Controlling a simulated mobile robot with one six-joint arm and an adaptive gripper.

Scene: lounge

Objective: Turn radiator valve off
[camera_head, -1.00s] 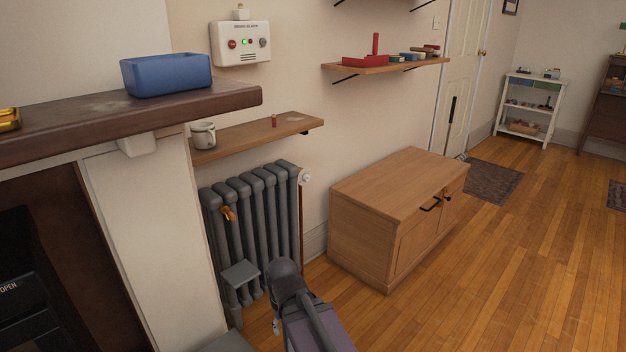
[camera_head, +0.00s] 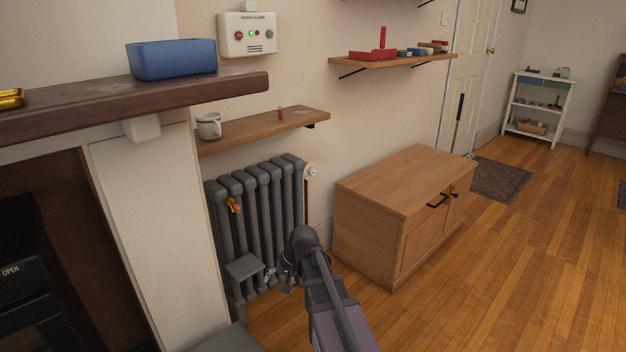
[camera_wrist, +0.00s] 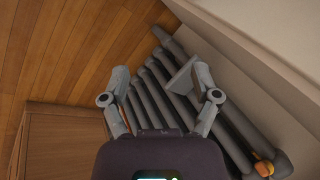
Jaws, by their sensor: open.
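The grey ribbed radiator (camera_head: 257,195) stands against the wall in the head view. A white round knob (camera_head: 311,170) sits at its upper right end above a brown pipe. An orange fitting (camera_head: 235,205) is on its left front, and it also shows at the lower right of the wrist view (camera_wrist: 263,166). I cannot tell for sure which of these is the valve. My gripper (camera_wrist: 161,73) is open and empty, with the radiator ribs between and behind its fingers in the wrist view. In the head view my gripper (camera_head: 280,277) is low before the radiator, apart from the white knob.
A wooden cabinet (camera_head: 400,215) stands right of the radiator. A shelf (camera_head: 260,128) with a mug (camera_head: 209,126) juts out above it. A mantel (camera_head: 100,108) with a blue box (camera_head: 172,60) is at the left. The wooden floor (camera_head: 490,270) at right is clear.

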